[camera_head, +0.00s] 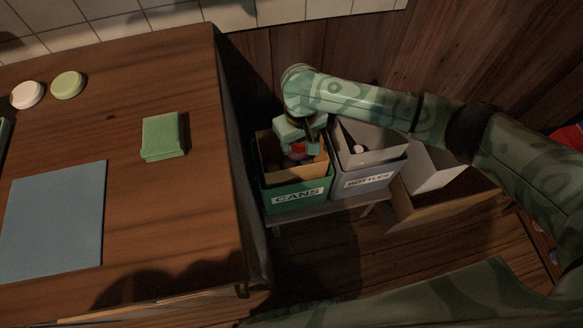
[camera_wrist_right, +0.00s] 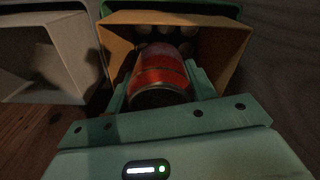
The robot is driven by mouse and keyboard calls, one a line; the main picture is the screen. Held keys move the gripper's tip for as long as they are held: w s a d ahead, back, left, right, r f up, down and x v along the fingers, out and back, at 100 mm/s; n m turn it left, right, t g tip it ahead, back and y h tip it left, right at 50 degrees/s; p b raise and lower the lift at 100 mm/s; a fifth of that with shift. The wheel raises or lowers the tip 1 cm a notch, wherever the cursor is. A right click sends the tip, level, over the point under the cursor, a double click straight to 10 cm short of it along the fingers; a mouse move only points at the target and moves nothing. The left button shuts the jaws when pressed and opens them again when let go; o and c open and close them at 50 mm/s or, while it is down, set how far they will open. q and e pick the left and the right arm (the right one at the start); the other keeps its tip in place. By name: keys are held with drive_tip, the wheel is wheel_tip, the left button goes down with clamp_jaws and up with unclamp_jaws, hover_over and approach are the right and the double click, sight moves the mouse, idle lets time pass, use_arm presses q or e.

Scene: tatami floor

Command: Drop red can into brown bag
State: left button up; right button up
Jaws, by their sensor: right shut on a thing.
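The red can (camera_head: 298,148) is in my right gripper (camera_head: 301,146), at the mouth of the brown bag (camera_head: 311,171). In the right wrist view the red can (camera_wrist_right: 160,72) lies between the two fingers of the right gripper (camera_wrist_right: 160,88), which is shut on it. The open brown bag (camera_wrist_right: 116,40) is behind and around the can in that view, with several round can ends inside. The bag sits in the green bin marked CANS (camera_head: 297,197). I cannot tell how deep the can is in the bag. My left gripper is not in view.
A wooden table (camera_head: 200,230) on the left carries a green sponge-like block (camera_head: 163,136), a blue mat (camera_head: 52,225) and two round lids (camera_head: 68,85). A wooden wall is behind.

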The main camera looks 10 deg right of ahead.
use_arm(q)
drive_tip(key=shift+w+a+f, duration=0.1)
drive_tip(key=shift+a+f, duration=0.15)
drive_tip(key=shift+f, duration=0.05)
use_arm(e)
drive_tip(key=shift+f, duration=0.5)
drive_tip(key=o, duration=1)
drive_tip(key=r+p, duration=0.3)
drive_tip(key=r, duration=0.2)
drive_tip(key=r+p, duration=0.4)
drive_tip(key=r, duration=0.2)
drive_tip(key=shift+s+d, duration=0.1)
drive_tip(key=shift+s, duration=0.1)
use_arm(q)
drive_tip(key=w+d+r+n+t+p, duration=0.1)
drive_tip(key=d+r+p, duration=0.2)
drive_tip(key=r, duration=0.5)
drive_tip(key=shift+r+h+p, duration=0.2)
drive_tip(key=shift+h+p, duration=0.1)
drive_tip(key=shift+p, duration=0.15)
use_arm(e)
drive_tip(key=r, duration=0.5)
drive_tip(key=shift+s+r, duration=0.2)
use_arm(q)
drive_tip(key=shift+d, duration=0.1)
use_arm(e)
drive_tip(key=shift+f, duration=0.1)
